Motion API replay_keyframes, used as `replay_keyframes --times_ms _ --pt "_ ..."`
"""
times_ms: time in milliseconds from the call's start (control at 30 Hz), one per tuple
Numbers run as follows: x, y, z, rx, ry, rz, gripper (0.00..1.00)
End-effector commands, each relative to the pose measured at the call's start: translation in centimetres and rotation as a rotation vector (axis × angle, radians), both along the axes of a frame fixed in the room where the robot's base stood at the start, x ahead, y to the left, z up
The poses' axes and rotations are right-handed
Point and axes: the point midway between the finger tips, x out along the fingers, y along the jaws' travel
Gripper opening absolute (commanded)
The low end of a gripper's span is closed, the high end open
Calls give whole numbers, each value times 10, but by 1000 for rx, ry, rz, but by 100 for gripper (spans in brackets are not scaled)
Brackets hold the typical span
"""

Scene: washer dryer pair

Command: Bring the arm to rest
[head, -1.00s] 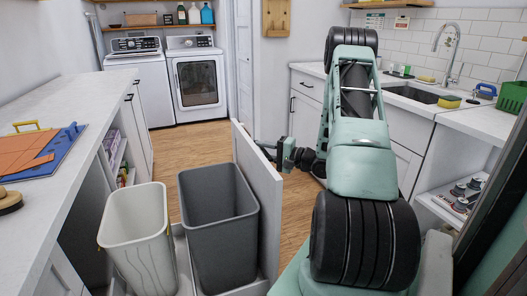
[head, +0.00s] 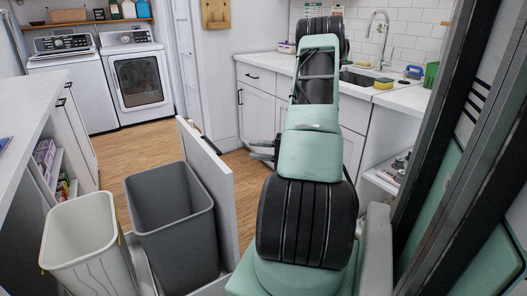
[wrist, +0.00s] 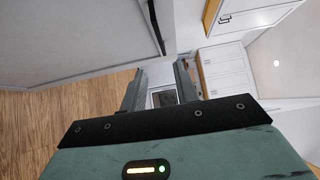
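My arm (head: 312,155) stands raised in the middle of the head view, in front of the sink counter. My gripper (wrist: 160,75) shows in the wrist view with its two fingers apart and nothing between them.
A grey bin (head: 175,225) and a white bin (head: 82,245) stand in the pull-out, beside its white panel (head: 207,185). The sink counter (head: 400,98) is behind my arm. The washer (head: 75,85) and dryer (head: 138,80) stand at the back. Wooden floor between them is clear.

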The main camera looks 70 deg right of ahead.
Motion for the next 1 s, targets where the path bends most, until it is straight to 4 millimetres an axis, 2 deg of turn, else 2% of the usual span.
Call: replay_keyframes --times_ms 200,833,933,1000 --pt "-17 -3 0 0 1 0 31" --pt "-17 -3 0 0 0 1 31" --pt "-17 -3 10 0 0 0 31" --pt "-17 -3 24 0 0 0 31"
